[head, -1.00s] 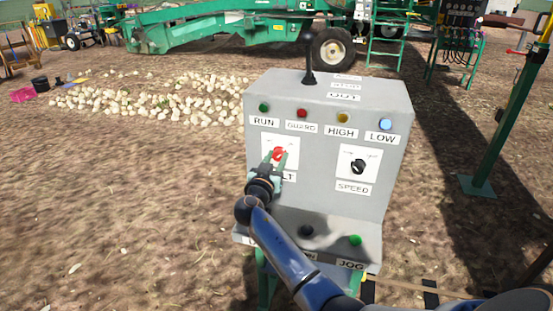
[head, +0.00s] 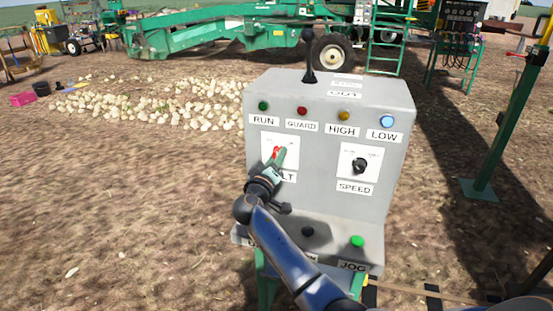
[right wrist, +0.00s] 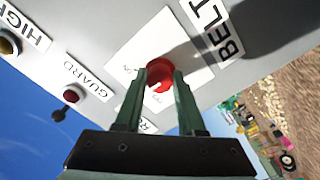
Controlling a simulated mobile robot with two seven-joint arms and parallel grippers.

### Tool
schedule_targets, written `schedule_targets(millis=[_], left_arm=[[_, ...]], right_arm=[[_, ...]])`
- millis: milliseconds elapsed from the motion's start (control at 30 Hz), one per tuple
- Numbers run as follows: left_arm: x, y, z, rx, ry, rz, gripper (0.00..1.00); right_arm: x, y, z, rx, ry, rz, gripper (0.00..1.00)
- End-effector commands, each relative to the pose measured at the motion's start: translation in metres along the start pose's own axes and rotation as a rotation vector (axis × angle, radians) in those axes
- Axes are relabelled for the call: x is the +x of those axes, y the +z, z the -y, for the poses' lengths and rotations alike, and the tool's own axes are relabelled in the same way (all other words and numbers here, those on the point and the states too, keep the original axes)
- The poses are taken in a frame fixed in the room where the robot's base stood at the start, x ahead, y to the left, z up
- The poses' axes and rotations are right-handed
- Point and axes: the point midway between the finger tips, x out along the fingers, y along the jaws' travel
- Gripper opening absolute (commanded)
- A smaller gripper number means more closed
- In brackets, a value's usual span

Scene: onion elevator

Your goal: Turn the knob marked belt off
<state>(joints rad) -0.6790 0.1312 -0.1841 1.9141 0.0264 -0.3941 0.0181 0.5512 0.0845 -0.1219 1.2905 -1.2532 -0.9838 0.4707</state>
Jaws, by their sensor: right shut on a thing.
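The belt knob (head: 276,152) is red and sits on a white plate (head: 290,142) on the left of the grey control box. It also shows in the right wrist view as a round red knob (right wrist: 160,74), beside the label "BELT" (right wrist: 216,30). My right gripper (head: 277,160) is shut on the knob, with one green finger on each side of it. The gripper looks rolled over in the head view. It partly hides the knob and the label below. The knob's pointer cannot be read. My left gripper is not in view.
The grey control box (head: 325,205) also carries a black speed knob (head: 360,165), a black lever (head: 309,60), several lamps and a green jog button (head: 357,241). A green post (head: 503,125) stands at the right. Onions (head: 170,103) lie on the soil behind.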

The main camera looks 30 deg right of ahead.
Motion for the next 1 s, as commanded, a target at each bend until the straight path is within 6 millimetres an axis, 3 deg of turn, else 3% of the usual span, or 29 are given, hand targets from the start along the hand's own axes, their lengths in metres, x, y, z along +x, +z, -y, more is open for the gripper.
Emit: schedule_targets(millis=[600, 1000], left_arm=[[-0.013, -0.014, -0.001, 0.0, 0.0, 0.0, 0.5], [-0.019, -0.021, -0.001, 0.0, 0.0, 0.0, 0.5]], right_arm=[[0.001, -0.003, -0.002, -0.559, 0.002, -0.002, 0.0], [0.001, -0.002, -0.002, -0.761, 0.003, -0.001, 0.0]])
